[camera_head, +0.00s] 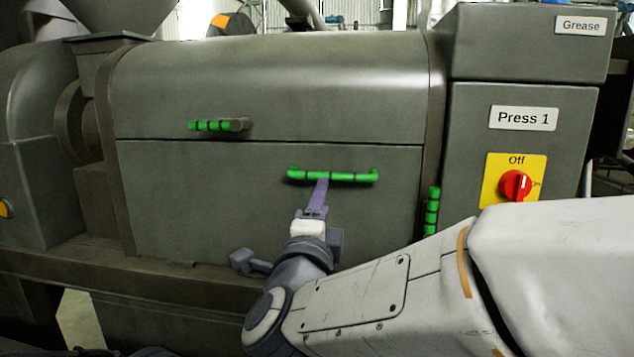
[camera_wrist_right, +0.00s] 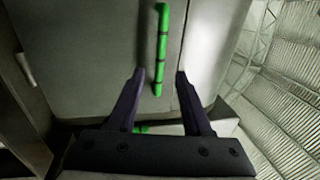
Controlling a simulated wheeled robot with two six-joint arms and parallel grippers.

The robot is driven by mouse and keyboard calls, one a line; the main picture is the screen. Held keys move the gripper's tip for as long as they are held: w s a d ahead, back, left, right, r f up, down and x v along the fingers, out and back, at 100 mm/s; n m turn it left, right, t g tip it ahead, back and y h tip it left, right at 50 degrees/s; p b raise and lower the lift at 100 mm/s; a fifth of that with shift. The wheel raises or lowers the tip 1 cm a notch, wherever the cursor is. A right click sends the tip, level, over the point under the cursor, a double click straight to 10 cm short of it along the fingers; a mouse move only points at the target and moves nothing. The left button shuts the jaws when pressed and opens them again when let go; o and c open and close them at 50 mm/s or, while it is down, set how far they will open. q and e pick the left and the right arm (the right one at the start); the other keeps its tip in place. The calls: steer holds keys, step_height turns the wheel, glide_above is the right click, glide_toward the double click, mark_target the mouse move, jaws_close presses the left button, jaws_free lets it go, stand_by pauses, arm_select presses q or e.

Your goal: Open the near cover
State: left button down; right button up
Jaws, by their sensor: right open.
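The near cover (camera_head: 230,190) is a grey lower panel on the Press 1 machine, closed flush below the rounded upper panel. Its green horizontal handle (camera_head: 355,177) has dark bands and sits near the panel's upper edge. My right gripper (camera_head: 321,184) points at the handle's middle, its tips overlapping it in the head view. In the right wrist view, the open gripper (camera_wrist_right: 160,73) has the green handle (camera_wrist_right: 162,40) in line with the gap between its fingers, nothing gripped. I cannot tell whether the fingers touch it. My left gripper is not in view.
The upper panel (camera_head: 270,85) has a shorter green-banded handle (camera_head: 210,125). Another green-banded handle (camera_head: 432,210) stands upright at the right. The control box (camera_head: 470,150) carries a red Off/On switch (camera_head: 515,185). A ledge (camera_head: 100,275) runs below the cover.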

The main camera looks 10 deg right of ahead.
mark_target(328, 176)
steer(key=p+x, duration=0.1)
steer(key=x, duration=0.8)
steer(key=shift+w+d+r+p, duration=0.1)
steer(key=shift+w+p, duration=0.2)
steer(key=shift+w, duration=0.05)
jaws_close()
stand_by(0.9)
